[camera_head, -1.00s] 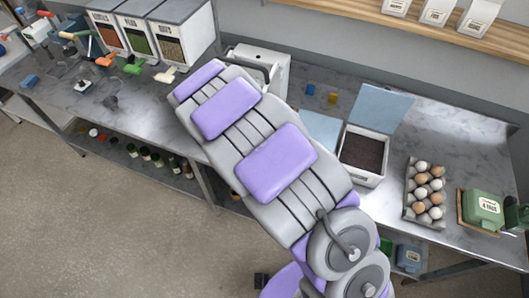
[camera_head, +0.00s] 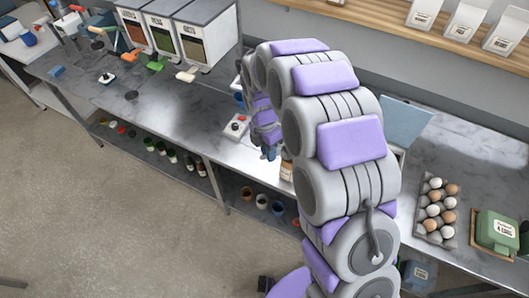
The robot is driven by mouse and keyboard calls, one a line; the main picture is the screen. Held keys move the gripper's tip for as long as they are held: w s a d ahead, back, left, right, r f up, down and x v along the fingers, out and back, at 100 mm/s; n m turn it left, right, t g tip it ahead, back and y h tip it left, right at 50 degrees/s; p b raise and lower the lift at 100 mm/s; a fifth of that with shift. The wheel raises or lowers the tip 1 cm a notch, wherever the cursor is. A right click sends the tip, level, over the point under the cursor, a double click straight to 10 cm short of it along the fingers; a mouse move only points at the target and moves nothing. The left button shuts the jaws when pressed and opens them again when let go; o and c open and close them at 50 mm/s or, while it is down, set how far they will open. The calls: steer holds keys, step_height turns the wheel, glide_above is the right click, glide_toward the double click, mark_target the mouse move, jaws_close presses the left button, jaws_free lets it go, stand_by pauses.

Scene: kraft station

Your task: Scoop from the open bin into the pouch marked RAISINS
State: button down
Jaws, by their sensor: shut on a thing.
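My gripper (camera_head: 268,152) hangs low near the front edge of the bench, left of my raised arm. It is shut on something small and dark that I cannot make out. The open bin is mostly hidden behind my arm; its blue-grey lid (camera_head: 407,122) stands up to the right. White pouches stand on the wall shelf: one on the left (camera_head: 424,14), one in the middle (camera_head: 459,22) and one on the right (camera_head: 506,37). Their labels are too small to read, so I cannot tell which is marked RAISINS.
Dispensers (camera_head: 190,35) stand at the back left, with coloured handles below. A white box with a red part (camera_head: 236,126) and a labelled jar (camera_head: 287,168) are near my gripper. An egg tray (camera_head: 433,213) and green carton (camera_head: 496,233) are at right. The left bench front is fairly clear.

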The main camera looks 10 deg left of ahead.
mark_target(285, 150)
steer(key=shift+w+d+r+g+y, duration=0.25)
steer(key=shift+d+r+g+y, duration=0.15)
steer(key=shift+g+y, duration=0.2)
steer(key=shift+w+d+g+y, duration=0.5)
steer(key=shift+w+g+y, duration=0.1)
steer(key=shift+y, duration=0.1)
steer(key=shift+w+d+r+g+y+b, duration=0.15)
steer(key=shift+w+d+g+y+b, duration=0.3)
steer(key=shift+g+y+b, duration=0.45)
steer(key=shift+w+d+r+n+g+y+b, duration=0.2)
steer(key=shift+w+d+g+y+b, duration=0.2)
steer(key=shift+d+y+b, duration=0.25)
steer(key=shift+w+d+r+n+g+y+b, duration=0.2)
steer(key=shift+w+d+g+y+b, duration=0.2)
steer(key=shift+b, duration=0.45)
steer(key=shift+w+d+r, duration=0.1)
steer(key=shift+d+r, duration=0.1)
steer(key=shift+r, duration=0.05)
steer(key=shift+r+p, duration=0.1)
steer(key=shift+p, duration=0.95)
steer(key=shift+w+d+g+p, duration=0.15)
steer(key=shift+g+p, duration=0.15)
steer(key=shift+p, duration=0.4)
steer(key=p, duration=0.2)
steer(key=y+p, duration=0.1)
steer(key=p, duration=0.1)
steer(key=shift+w+d+r, duration=0.1)
steer(key=shift+w+d, duration=0.05)
steer(key=shift+d, duration=0.1)
